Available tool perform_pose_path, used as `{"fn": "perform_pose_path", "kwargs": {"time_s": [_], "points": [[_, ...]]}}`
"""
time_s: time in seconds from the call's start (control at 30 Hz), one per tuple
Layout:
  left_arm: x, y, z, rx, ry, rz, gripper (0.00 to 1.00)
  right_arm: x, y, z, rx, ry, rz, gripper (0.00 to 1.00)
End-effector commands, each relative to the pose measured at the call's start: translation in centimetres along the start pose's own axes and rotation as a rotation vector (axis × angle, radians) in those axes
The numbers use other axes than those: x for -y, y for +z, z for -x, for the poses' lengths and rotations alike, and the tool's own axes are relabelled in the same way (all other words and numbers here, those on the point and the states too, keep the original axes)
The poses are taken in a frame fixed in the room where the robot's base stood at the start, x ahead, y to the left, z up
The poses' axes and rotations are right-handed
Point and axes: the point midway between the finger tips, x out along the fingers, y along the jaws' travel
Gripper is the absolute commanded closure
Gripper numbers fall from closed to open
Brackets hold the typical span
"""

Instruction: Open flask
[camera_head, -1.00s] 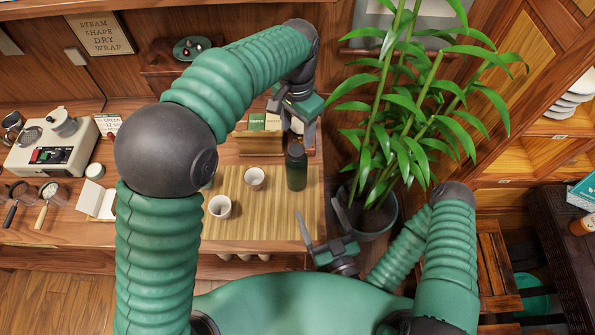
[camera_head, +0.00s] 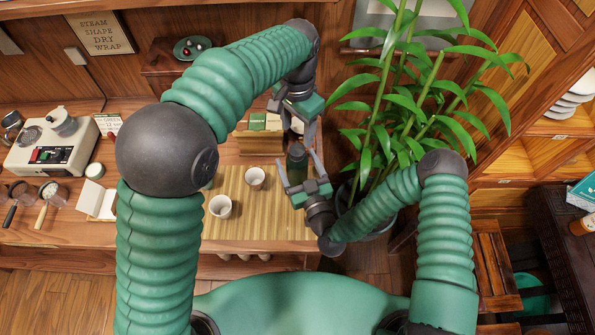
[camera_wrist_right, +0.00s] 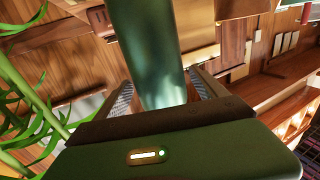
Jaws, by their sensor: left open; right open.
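The dark green flask (camera_head: 296,156) stands upright at the right end of the slatted bamboo mat (camera_head: 262,224). My left gripper (camera_head: 291,122) is open above and just behind the flask, its fingers pointing down; whether it touches the cap I cannot tell. My right gripper (camera_head: 299,168) is open with one finger on each side of the flask's body. In the right wrist view the flask (camera_wrist_right: 148,50) rises between the two open fingers (camera_wrist_right: 160,95). Its top is out of that view, and the right gripper hides its lower part in the head view.
Two white cups, one nearer (camera_head: 220,207) and one farther (camera_head: 255,178), stand on the mat left of the flask. A potted plant (camera_head: 385,150) stands close on the right, its leaves near both grippers. A wooden box with packets (camera_head: 258,143) is behind the mat.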

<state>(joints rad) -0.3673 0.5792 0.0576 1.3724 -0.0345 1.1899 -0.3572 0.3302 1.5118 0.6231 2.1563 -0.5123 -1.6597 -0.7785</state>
Motion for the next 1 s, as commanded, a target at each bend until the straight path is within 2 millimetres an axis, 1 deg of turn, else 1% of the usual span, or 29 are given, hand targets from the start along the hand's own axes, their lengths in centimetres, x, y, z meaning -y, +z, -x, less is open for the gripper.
{"fn": "perform_pose_path", "kwargs": {"time_s": [0.1,0.13,0.73,0.93,1.0], "points": [[-0.02,0.02,0.02,0.000,0.000,0.000,0.44,0.00,-0.01,0.04,0.000,0.000,0.001,0.19],[-0.02,0.02,0.02,0.000,0.000,0.000,0.44,0.00,-0.01,0.05,0.000,0.000,0.001,0.21],[0.01,0.00,0.00,0.000,0.000,0.000,0.44,-0.05,0.04,0.06,0.000,0.001,0.002,1.00],[0.00,0.00,-0.01,0.000,0.000,-0.004,0.44,-0.06,0.06,0.06,0.001,0.001,0.002,1.00],[0.00,0.01,-0.04,0.001,0.001,-0.040,0.44,-0.06,0.06,0.06,0.001,0.001,0.002,1.00]]}}
